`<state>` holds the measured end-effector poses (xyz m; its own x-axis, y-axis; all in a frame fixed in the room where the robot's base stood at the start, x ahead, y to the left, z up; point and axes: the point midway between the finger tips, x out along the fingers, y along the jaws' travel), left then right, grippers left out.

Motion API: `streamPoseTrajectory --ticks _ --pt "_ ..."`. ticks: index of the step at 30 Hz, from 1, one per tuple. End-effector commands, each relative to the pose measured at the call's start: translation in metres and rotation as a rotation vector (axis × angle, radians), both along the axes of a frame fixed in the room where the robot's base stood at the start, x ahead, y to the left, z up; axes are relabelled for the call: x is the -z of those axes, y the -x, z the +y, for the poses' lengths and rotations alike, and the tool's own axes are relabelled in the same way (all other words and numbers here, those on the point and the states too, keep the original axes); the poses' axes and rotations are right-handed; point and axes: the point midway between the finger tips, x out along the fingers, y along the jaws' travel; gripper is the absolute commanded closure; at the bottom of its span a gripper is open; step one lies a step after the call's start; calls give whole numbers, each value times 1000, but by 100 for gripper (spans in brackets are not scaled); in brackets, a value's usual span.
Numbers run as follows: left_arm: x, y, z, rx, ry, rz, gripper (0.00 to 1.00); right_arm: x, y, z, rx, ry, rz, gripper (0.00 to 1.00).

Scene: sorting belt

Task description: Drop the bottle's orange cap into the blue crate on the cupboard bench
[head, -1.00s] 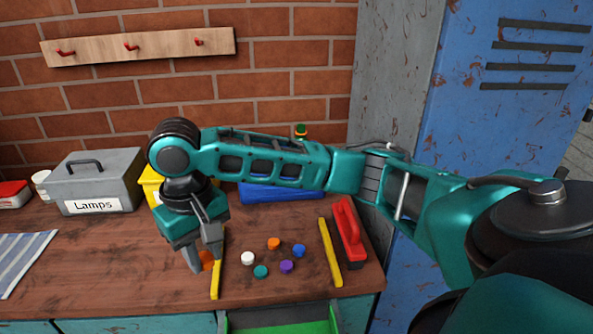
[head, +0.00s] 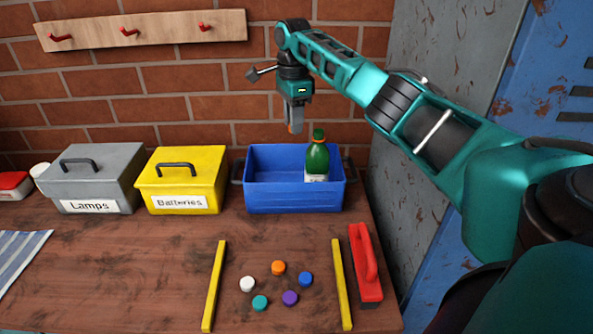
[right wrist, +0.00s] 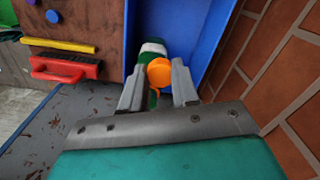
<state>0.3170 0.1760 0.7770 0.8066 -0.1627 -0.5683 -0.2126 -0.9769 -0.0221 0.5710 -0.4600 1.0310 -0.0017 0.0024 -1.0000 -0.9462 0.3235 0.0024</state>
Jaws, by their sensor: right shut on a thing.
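My right gripper (head: 295,130) hangs above the blue crate (head: 280,197), which stands on the wooden bench against the brick wall. It is shut on an orange cap, which shows between the fingertips in the right wrist view (right wrist: 159,72); in the head view the fingers mostly hide it. A green bottle (head: 317,158) with a white label stands in the crate at its right side, lower than the gripper. In the right wrist view the bottle (right wrist: 152,48) shows partly behind the cap. My left gripper is not in view.
Several loose caps, one of them orange (head: 278,267), lie between two yellow strips (head: 214,285) on the bench. A red-handled tool (head: 366,262) lies right of them. A yellow Batteries box (head: 182,180) and grey Lamps box (head: 92,180) stand left of the crate.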

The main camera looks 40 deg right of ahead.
Motion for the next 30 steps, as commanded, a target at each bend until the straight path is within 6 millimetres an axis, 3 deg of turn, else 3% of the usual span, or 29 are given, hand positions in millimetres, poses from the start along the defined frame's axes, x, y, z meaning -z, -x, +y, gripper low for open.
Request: streamPoseTrajectory --ticks 6,21,30 --pt "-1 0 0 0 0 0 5 5 3 -16 113 1 1 98" --pt "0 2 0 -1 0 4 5 55 3 -15 109 1 1 98" --pt "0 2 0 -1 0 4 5 61 3 -15 108 0 0 97"
